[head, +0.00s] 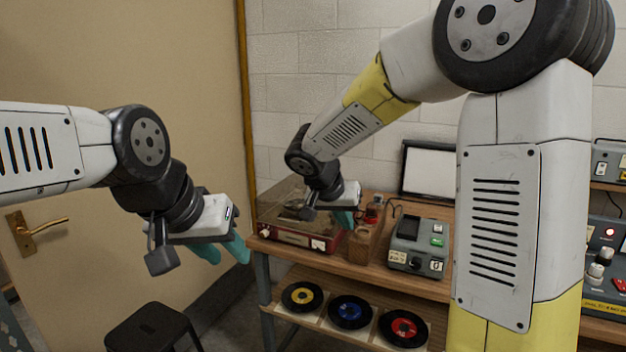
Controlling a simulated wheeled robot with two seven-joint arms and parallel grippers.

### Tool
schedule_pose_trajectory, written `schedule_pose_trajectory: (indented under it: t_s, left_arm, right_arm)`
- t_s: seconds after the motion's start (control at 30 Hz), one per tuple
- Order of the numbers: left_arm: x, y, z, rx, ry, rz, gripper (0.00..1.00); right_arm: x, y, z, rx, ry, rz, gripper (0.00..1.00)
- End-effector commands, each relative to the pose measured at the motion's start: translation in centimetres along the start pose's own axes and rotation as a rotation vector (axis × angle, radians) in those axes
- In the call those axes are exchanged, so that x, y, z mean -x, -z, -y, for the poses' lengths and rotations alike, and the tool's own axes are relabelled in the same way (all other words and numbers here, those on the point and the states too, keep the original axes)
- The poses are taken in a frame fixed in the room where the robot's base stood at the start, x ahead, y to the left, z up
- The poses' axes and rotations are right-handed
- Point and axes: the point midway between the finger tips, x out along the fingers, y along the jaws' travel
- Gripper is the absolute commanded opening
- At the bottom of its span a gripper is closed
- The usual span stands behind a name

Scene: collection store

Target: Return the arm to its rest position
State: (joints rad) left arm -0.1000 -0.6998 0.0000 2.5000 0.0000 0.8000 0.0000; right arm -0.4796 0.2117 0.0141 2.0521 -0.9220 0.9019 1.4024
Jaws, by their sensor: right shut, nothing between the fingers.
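My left gripper (222,251) hangs at the left in front of the door, with its two teal fingers apart and nothing between them. My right arm reaches in from the right across the bench. My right gripper (346,219) is shut and empty, its teal fingers partly hidden by its own body. It appears between the record player (290,237) and the small wooden box (363,246). I cannot tell whether it touches either.
A grey device with a green button (418,245) stands on the wooden bench (379,270), before a framed panel (428,170). Records with yellow (302,297), blue (350,311) and red (403,328) labels lie on the lower shelf. A black stool (150,326) stands by the door (100,60).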

Motion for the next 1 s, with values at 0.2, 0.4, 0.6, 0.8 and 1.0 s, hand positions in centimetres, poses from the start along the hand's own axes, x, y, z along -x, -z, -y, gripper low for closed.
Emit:
schedule_pose_trajectory:
  t_s: [0.2, 0.4, 0.6, 0.8, 1.0]
  left_arm:
    - [0.0, 0.0, 0.0, 0.0, 0.0, 0.0, 0.36]
    - [0.0, 0.0, 0.0, 0.0, 0.0, 0.0, 0.36]
    - [0.0, 0.0, 0.0, 0.0, 0.0, 0.0, 0.36]
    - [0.0, 0.0, 0.0, 0.0, 0.0, 0.0, 0.36]
    - [0.0, 0.0, 0.0, 0.0, 0.0, 0.0, 0.36]
  right_arm:
    - [4.8, -3.5, -9.0, 0.066, 0.133, 0.129, 0.0]
    - [8.9, -8.0, -13.8, 0.139, 0.316, 0.144, 0.0]
    - [12.0, -11.5, -15.6, 0.205, 0.47, 0.071, 0.0]
    - [13.2, -12.9, -15.8, 0.242, 0.533, 0.019, 0.0]
    - [13.3, -12.9, -15.8, 0.243, 0.536, 0.016, 0.0]
